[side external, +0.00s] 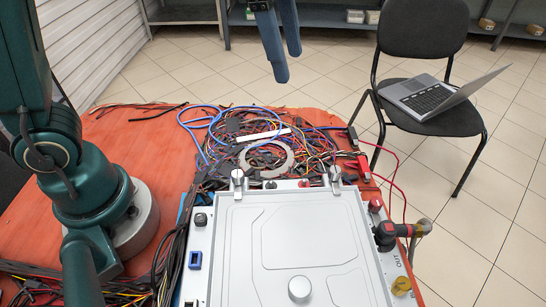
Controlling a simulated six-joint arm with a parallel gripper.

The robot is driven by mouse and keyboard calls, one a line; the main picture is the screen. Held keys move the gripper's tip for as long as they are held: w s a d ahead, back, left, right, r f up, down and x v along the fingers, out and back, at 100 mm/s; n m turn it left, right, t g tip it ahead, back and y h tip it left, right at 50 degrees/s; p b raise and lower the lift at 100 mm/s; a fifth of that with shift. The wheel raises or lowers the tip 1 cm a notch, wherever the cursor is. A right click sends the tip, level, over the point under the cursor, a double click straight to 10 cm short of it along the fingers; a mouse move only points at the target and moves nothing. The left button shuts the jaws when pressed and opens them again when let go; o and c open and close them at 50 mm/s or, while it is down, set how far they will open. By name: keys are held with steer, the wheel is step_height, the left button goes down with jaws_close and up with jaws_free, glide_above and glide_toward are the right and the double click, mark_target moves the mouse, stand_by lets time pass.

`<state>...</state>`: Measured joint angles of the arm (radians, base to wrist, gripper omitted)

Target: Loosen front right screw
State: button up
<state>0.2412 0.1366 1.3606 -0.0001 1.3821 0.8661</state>
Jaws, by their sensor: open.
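A grey lidded case (290,245) lies on the orange table. Two silver screws stand at the lid's far edge, one at the left (238,180) and one at the right (335,177). A round silver knob (299,289) sits on the lid's near part. I cannot tell which of these is the front right screw, and the case's near edge is cut off. My gripper (288,66), with two blue fingers, hangs high at the top of the picture, beyond the case and apart from the screws. It is open and empty.
Tangled cables (265,140) and a flat ring (267,157) lie behind the case. A hose coupling (386,234) sticks out on the case's right side, above a yellow cap (402,286). A chair (425,110) with a laptop (430,95) stands behind right. Space above the lid is clear.

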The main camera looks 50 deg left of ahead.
steer(key=w+d+f+m+g, duration=0.2)
steer(key=w+d+f+m, duration=0.15)
steer(key=d+f, duration=0.2)
steer(key=g, duration=0.1)
glide_above(334, 169)
steer(key=shift+m+y, duration=0.35)
steer(key=shift+y, duration=0.05)
step_height(334, 169, down, 6)
steer(key=shift+w+r, duration=0.15)
steer(key=shift+r, duration=0.05)
steer(key=shift+f, duration=2.6)
steer(key=shift+c, duration=0.3)
jaws_close()
